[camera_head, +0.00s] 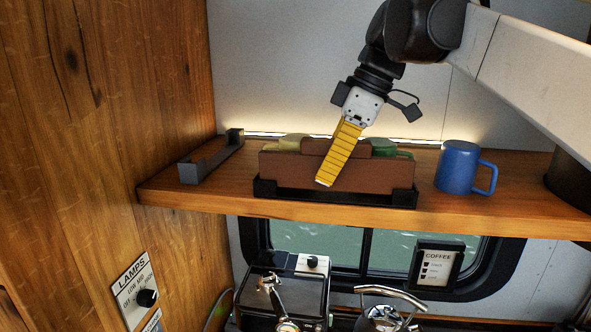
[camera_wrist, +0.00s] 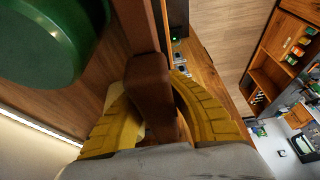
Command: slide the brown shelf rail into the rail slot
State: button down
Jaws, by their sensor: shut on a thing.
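The brown shelf rail (camera_head: 285,172) is a long upright panel with a raised tab in the middle. It stands across the wooden shelf in the head view. Its lower edge sits behind the corner lips of a black slot (camera_head: 335,199), so it looks lowered into it; how deep is hidden. My gripper (camera_head: 327,180) comes down from above, its yellow fingers tilted across the rail's front. In the wrist view the yellow fingers (camera_wrist: 160,112) are closed around the rail's tab (camera_wrist: 150,85).
A dark grey open holder (camera_head: 190,172) lies at the shelf's left, by the wooden wall. A green cup (camera_head: 384,147) and a pale yellow item (camera_head: 290,143) stand behind the rail. A blue mug (camera_head: 457,168) stands to the right. A coffee machine (camera_head: 285,290) is below.

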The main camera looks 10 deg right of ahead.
jog(key=shift+f+b, duration=0.4)
jog(key=shift+f, duration=0.3)
jog(key=c, duration=1.5)
grip_release()
jog(key=shift+o, duration=0.2)
jog(key=v, duration=1.2)
